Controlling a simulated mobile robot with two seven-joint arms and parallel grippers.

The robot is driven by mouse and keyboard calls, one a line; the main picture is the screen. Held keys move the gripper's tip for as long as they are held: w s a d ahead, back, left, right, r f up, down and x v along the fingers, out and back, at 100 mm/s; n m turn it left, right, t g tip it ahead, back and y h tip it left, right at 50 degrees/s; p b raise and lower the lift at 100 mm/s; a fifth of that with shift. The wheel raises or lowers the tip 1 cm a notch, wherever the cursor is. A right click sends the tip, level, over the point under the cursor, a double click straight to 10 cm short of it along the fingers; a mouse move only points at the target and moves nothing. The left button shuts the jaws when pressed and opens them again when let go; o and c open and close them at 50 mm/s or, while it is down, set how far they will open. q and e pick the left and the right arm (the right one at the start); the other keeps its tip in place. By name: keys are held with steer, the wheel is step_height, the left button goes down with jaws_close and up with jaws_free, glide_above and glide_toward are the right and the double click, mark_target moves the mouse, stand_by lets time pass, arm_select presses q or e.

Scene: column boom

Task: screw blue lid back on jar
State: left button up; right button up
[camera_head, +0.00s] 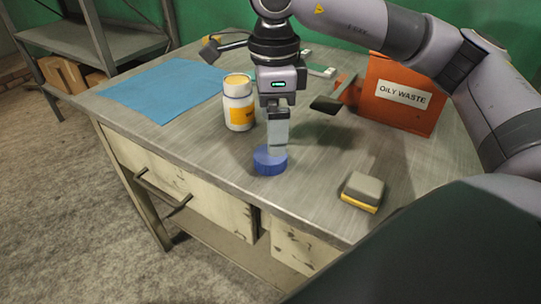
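The blue lid (270,164) lies near the front edge of the workbench. The white jar (239,116) with a yellow-orange label stands upright behind and to the left of the lid, and its top looks yellowish with no blue lid on it. My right gripper (278,150) points straight down, with its fingertips at the far side of the lid. The fingers overlap in this view, so their gap and any grip on the lid are hidden. My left gripper is not in view.
A blue cloth (164,88) lies at the left of the workbench (185,128). An orange "OILY WASTE" box (389,111) stands at the back right. A grey and yellow block (363,190) lies front right. A dark-handled tool (327,104) lies behind the gripper.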

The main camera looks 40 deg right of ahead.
steer(key=shift+f, duration=0.8)
steer(key=f, duration=0.5)
steer(key=shift+w+d+f, duration=0.1)
steer(key=shift+w, duration=0.3)
steer(key=c, duration=1.1)
